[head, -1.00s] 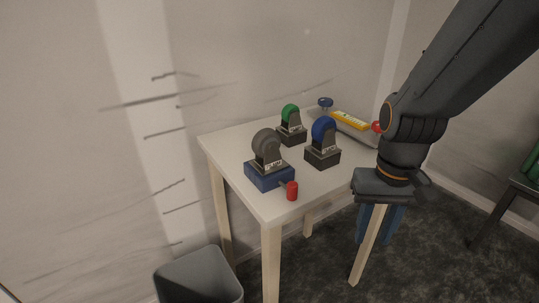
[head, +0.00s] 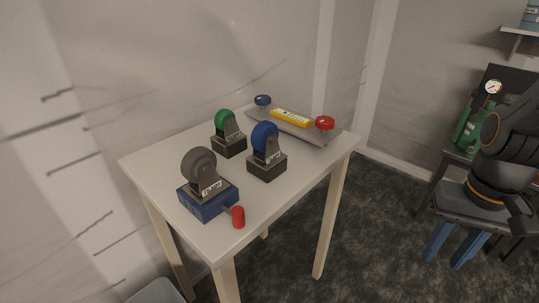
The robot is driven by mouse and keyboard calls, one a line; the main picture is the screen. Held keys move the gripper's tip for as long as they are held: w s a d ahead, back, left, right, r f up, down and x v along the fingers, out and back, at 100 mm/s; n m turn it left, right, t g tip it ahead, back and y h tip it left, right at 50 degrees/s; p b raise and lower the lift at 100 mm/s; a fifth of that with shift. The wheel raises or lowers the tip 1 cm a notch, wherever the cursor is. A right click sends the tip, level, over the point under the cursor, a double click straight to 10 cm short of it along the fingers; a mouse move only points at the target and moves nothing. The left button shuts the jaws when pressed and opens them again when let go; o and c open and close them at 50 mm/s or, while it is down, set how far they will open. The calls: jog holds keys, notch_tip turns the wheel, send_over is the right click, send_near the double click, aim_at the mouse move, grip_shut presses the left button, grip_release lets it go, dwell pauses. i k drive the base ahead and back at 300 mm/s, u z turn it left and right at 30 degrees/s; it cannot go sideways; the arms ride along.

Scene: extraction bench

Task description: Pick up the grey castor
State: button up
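The grey castor (head: 200,168) stands upright on a blue block (head: 209,204) at the near left of the white table (head: 285,198). A label shows on its bracket. My gripper (head: 459,238) is at the right of the head view, beyond the table's right edge and well apart from the castor. Its two blue fingers point down with a gap between them, and nothing shows in the gap.
A blue castor (head: 265,142) and a green castor (head: 225,124) stand on dark blocks behind the grey one. A red cylinder (head: 238,217) sits by the blue block. A grey tray (head: 309,132) with a yellow item (head: 292,117) and red and blue knobs lies at the back. A wall is behind the table.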

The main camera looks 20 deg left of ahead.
aim_at(198, 166)
jog(key=z, duration=0.75)
jog(key=k, duration=0.25)
jog(key=u, duration=1.45)
